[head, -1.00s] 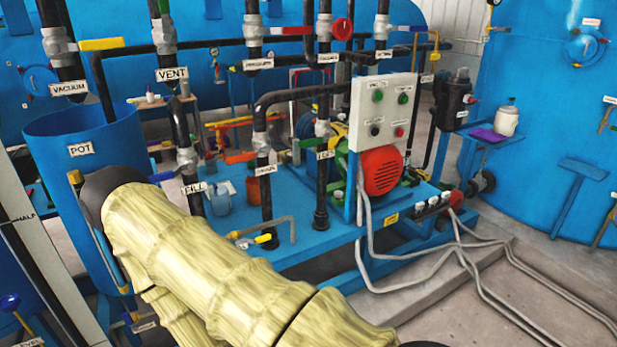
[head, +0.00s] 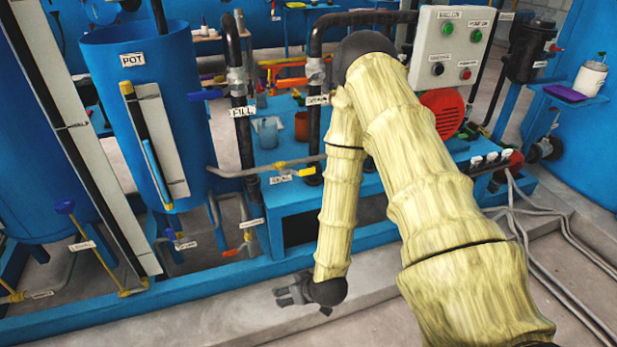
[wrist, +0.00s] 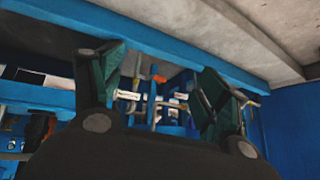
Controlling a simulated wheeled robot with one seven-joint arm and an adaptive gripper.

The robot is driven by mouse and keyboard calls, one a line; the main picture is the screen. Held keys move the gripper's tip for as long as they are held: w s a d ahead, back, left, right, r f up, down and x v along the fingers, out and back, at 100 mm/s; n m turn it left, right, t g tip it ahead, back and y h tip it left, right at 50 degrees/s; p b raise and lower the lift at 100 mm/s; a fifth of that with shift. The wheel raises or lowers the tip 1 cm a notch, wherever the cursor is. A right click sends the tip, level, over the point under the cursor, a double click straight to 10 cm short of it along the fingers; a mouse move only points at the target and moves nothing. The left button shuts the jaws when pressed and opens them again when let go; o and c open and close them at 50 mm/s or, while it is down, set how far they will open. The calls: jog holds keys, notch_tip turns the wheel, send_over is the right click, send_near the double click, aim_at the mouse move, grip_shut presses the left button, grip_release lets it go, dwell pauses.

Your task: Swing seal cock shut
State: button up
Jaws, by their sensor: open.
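My gripper (head: 288,293) is low over the pale concrete curb in front of the blue skid, fingers pointing left. In the wrist view my gripper (wrist: 161,72) has its two dark green fingers wide apart, with nothing between them. A small yellow-handled cock (head: 281,165) sits on a thin pipe at the skid's front; its small label (head: 280,179) may read SEAL, but it is too blurred to be sure. My gripper is well below and apart from it. In the wrist view, thin pipes and labels (wrist: 128,95) show beyond the fingers, too small to identify.
The blue POT tank (head: 135,75) stands at the left, with low labelled valves by its foot. A blue frame beam (head: 215,280) runs behind the curb. Grey cables (head: 515,215) lie at the right.

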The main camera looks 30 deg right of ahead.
jog(key=w+d+r+t+h+b, duration=0.1)
jog(key=w+d+r+t+b, duration=0.5)
jog(key=w+d, duration=0.5)
jog(key=m+t+h+b, duration=0.2)
jog(key=t+h+b, duration=0.1)
jog(key=t+h, duration=0.15)
send_near(307, 169)
jog(key=shift+g, duration=0.25)
jog(key=x, duration=1)
jog(key=shift+r, duration=0.15)
jog(key=c, duration=1.5)
jog(key=shift+r, duration=0.1)
